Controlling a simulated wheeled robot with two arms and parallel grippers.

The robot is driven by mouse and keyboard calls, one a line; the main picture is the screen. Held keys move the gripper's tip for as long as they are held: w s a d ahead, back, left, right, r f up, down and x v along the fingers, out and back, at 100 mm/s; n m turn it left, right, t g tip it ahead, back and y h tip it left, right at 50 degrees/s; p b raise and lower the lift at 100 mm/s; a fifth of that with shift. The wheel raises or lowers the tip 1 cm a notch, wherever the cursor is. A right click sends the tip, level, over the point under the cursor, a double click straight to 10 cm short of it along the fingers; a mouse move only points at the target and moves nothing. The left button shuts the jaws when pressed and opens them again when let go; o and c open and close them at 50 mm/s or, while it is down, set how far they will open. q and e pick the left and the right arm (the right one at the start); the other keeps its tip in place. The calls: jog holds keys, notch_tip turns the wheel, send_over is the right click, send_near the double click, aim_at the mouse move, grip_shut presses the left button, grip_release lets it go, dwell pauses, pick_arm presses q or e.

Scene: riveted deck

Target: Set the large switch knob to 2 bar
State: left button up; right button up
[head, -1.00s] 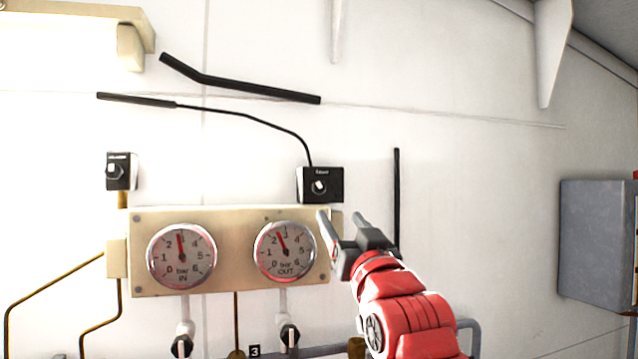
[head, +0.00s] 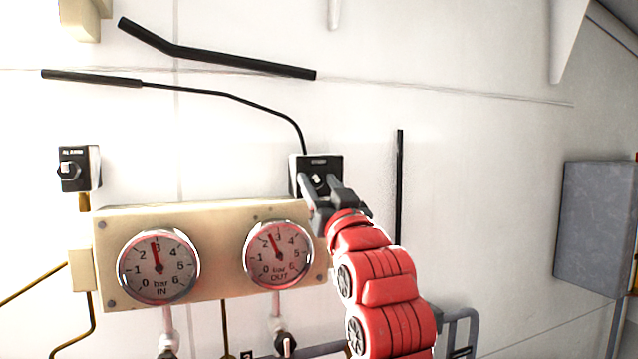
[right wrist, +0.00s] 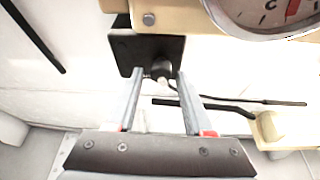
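A black switch box (head: 329,161) with a small knob (head: 317,179) is on the wall above the right end of the gauge panel. My right gripper (head: 319,186) is at this box, its two fingers apart. In the right wrist view the box (right wrist: 122,47) is straight ahead and its knob (right wrist: 160,71) lies between the open fingertips (right wrist: 159,77); I cannot tell whether they touch it. The OUT gauge (head: 278,255) has its needle between 2 and 3. The IN gauge (head: 158,267) reads about 3. My left gripper is not in view.
The cream gauge panel (head: 215,215) lies just below the box. A second small switch (head: 79,168) is at the left. Black valve knobs (head: 285,344) sit under the gauges. A grey cabinet (head: 596,226) is on the right wall. The wall between is mostly clear.

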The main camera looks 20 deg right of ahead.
jog(key=shift+w, duration=0.15)
grip_shut()
jog(key=shift+f, duration=0.1)
jog(key=shift+b, duration=0.45)
jog(key=m+h+b, duration=0.1)
jog(key=m+b, duration=0.1)
jog(key=m+h+b, duration=0.1)
jog(key=m+b, duration=0.2)
jog(key=m+g+h+b, duration=0.1)
jog(key=m+b, duration=0.1)
jog(key=b, duration=0.1)
jog(key=shift+a+f+m+h, duration=0.2)
jog(key=shift+f+m+h, duration=0.05)
jog(key=shift+m+h, duration=0.15)
jog(key=shift+r+m+g+h+b, duration=0.1)
jog(key=shift+m+g+h+b, duration=0.45)
jog(key=shift+m, duration=0.65)
jog(key=shift+r+m+h+b, duration=0.2)
jog(key=shift+m+b, duration=0.3)
jog(key=shift+m, duration=0.5)
jog(key=shift+r+m+g+h, duration=0.1)
jog(key=shift+m+g+h, duration=0.5)
jog(key=shift+m, duration=1.1)
